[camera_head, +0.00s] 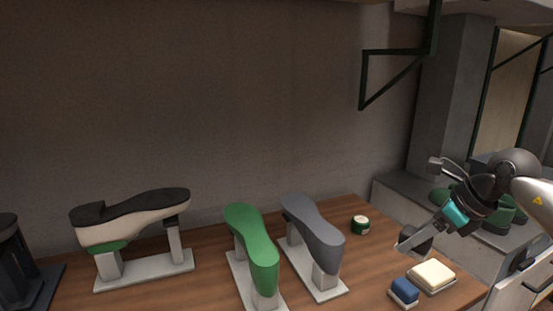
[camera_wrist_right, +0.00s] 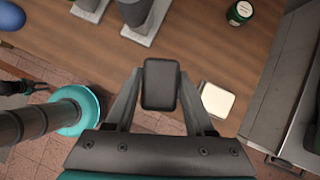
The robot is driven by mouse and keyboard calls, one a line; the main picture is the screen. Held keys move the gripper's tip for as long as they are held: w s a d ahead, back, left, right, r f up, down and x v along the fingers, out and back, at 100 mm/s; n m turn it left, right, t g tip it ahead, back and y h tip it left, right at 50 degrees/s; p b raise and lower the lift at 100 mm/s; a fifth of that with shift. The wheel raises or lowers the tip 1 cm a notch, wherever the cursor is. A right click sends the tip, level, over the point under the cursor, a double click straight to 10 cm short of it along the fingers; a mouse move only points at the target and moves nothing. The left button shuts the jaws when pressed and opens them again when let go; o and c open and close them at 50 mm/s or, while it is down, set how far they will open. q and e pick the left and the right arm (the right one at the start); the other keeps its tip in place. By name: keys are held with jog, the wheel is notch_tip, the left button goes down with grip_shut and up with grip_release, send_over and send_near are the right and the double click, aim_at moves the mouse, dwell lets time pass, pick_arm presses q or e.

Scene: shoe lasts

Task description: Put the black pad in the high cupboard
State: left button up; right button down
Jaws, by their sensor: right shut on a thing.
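The black pad (camera_wrist_right: 160,84) is a small dark block with rounded corners. My right gripper (camera_wrist_right: 160,95) is shut on it, with one finger on each side. In the head view my right gripper (camera_head: 411,243) comes in from the right and holds the pad (camera_head: 421,239) above the right end of the wooden table. My left gripper does not show in the head view; a dark part at the left of the right wrist view may belong to it, but its jaws are unclear. No high cupboard can be made out for certain.
A cream block (camera_head: 433,274) and a blue block (camera_head: 404,290) lie below my right gripper. A green jar (camera_head: 360,225), a grey last (camera_head: 313,225), a green last (camera_head: 254,240) and a black-and-white last (camera_head: 130,217) stand on the table (camera_head: 208,290). A dark bracket (camera_head: 364,80) hangs above.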

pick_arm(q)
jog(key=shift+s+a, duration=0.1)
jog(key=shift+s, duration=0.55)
pick_arm(e)
jog(key=s+a+f+n+g+h, duration=0.2)
jog(key=s+a+n+g, duration=0.3)
jog(key=s+n, duration=0.4)
jog(key=s+a+f+n+g+h, duration=0.2)
jog(key=s+a+n+g, duration=0.4)
jog(key=n, duration=1.2)
jog(key=shift+s+a+f+n+g, duration=0.35)
jog(key=shift+s+a, duration=0.2)
jog(key=shift+s, duration=1.05)
